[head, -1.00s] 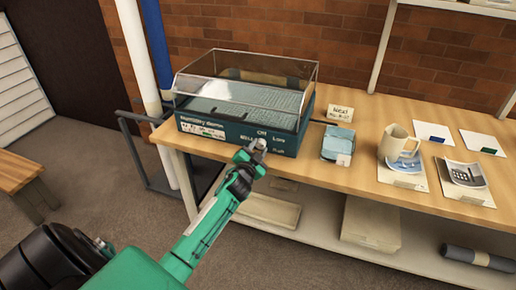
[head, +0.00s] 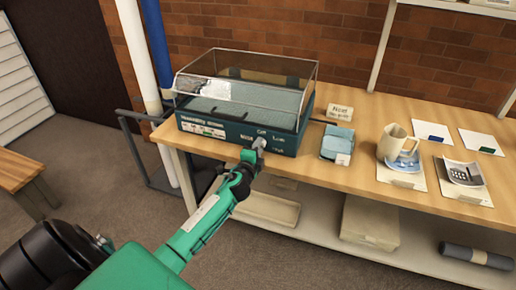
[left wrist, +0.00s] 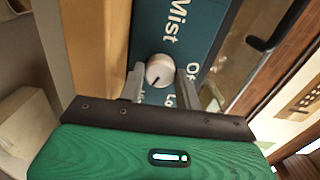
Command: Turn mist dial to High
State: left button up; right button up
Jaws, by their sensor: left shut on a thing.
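The humidity dome (head: 240,100) is a teal-based box with a clear lid, on the wooden table's left end. Its front panel carries white lettering and a round, pale mist dial (head: 260,142). The dial (left wrist: 159,70) also shows in the left wrist view, below the word "Mist", with a small dark mark on its lower left edge. The labels near it are partly covered. My left gripper (head: 256,149) is at the panel; in the left wrist view its fingers (left wrist: 160,82) are on either side of the dial, shut on it. My right gripper is out of view.
On the table (head: 330,178), right of the dome, are a blue tray (head: 337,141), a small sign (head: 340,111), a beige mug (head: 397,145) and cards. A lower shelf holds boxes (head: 370,222). White and blue pipes stand at the dome's left.

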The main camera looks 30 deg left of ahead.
pick_arm(q)
jog(key=shift+m, duration=0.6)
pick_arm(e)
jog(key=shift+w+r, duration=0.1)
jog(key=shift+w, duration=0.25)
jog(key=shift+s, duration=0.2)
pick_arm(q)
jog(key=o, duration=0.8)
jog(key=shift+d, duration=0.1)
jog(key=shift+o, duration=1)
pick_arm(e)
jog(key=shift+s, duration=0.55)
pick_arm(q)
jog(key=shift+f, duration=0.1)
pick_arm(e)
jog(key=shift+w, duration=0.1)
